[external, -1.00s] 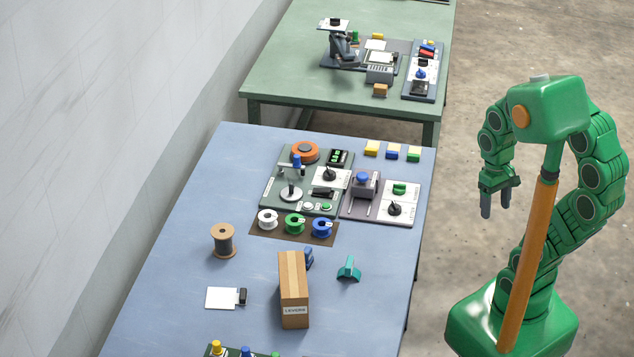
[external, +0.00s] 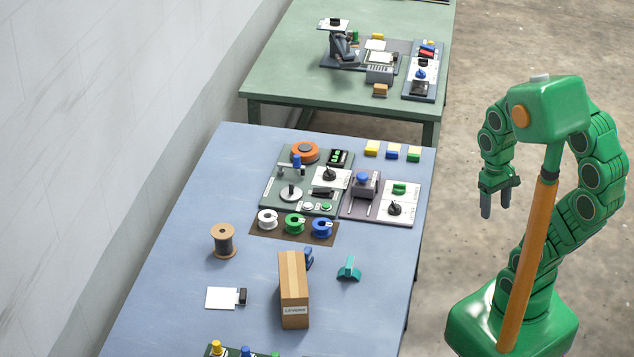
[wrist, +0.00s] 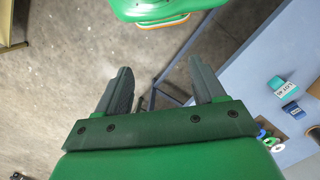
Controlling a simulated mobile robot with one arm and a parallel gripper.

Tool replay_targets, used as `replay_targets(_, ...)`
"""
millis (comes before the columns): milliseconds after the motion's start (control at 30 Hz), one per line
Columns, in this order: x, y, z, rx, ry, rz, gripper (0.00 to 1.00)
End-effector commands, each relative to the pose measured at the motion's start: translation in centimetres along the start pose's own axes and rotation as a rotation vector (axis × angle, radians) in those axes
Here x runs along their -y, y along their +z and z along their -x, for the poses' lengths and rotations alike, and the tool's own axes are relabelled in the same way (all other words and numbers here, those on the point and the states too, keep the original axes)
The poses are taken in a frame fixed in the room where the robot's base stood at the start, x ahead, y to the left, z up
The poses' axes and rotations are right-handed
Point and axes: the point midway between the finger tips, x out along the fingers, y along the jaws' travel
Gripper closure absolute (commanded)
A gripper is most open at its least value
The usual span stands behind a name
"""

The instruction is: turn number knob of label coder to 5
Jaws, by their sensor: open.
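My gripper (external: 500,200) hangs open and empty over the floor, right of the blue table and apart from it. In the wrist view my gripper (wrist: 160,70) has its two fingers spread with only floor and table legs between them. Several black knobs on white dial plates show. One knob (external: 330,174) is on the dark green panel (external: 268,203) of the blue table, and another knob (external: 394,209) is on the grey panel to its right. I cannot tell for sure which belongs to the label coder, and the dial numbers are too small to read.
The blue table (external: 180,270) also holds white, green and blue spools (external: 294,224), a brown spool (external: 223,240), a cardboard box (external: 293,288) and a teal piece (external: 348,269). A green table (external: 280,60) stands behind. The floor between me and the tables is clear.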

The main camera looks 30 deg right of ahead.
Motion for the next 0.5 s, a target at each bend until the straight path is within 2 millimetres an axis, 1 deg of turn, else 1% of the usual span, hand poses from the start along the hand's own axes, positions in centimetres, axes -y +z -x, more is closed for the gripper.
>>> replay_targets(67,0.0,-0.3,0.1,-0.001,-0.001,0.004,0.31)
replay_targets(167,0.2,-1.4,0.3,-0.005,-0.003,0.019,0.31)
replay_targets(267,0.5,-3.4,0.7,-0.019,-0.008,0.046,0.31)
replay_targets(500,1.1,-9.6,1.6,-0.056,-0.014,0.130,0.31)
